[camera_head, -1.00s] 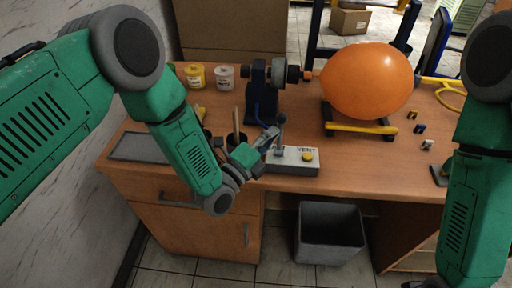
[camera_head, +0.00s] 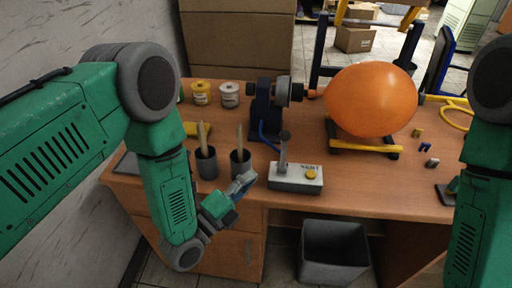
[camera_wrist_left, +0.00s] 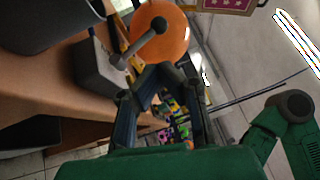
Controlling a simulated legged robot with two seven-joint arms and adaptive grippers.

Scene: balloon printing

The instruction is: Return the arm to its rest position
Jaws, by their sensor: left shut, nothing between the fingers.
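My left gripper (camera_head: 243,184) is shut and empty. It is in front of the desk's front edge, left of the grey valve box and apart from it. In the left wrist view its fingers (camera_wrist_left: 158,76) come together at the tips with nothing held. The left arm bends down from the upper left.
The desk (camera_head: 360,185) carries a grey valve box (camera_head: 296,180) with a lever, an orange balloon (camera_head: 370,98) on a stand, two dark cups (camera_head: 207,166) with brushes, and two paint jars (camera_head: 229,95). A grey bin (camera_head: 334,250) stands below. Floor in front is clear.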

